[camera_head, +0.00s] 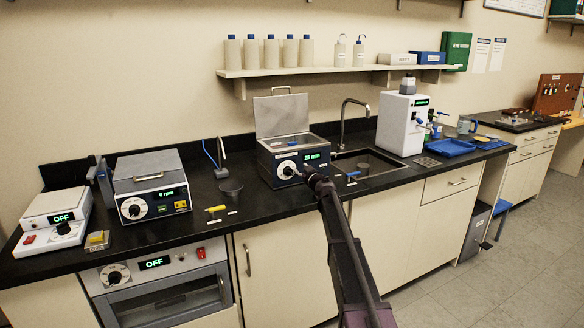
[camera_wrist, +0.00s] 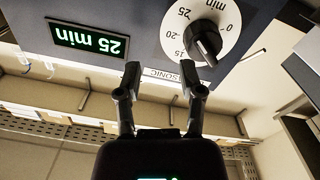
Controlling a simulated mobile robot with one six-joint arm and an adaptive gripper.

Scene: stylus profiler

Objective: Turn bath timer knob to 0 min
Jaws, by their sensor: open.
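The bath timer knob (camera_wrist: 206,42) is a black pointer knob on a white dial marked in minutes. It shows at the upper right in the wrist view and on the front of the bath (camera_head: 291,147) in the head view (camera_head: 287,170). The green display (camera_wrist: 88,41) beside the dial reads 25 min in the wrist view. My gripper (camera_wrist: 160,75) is open and empty, its two black fingertips spread apart. In the wrist view the fingertips lie below and left of the knob, and the knob is not between them. In the head view my arm partly covers the panel's lower right.
A sink (camera_head: 366,163) with a tap lies right of the bath. A small dark bowl (camera_head: 231,187) and a yellow-handled tool (camera_head: 216,210) lie left of it. The bath's metal lid (camera_head: 282,114) stands open. The floor in front of the cabinets is clear at right.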

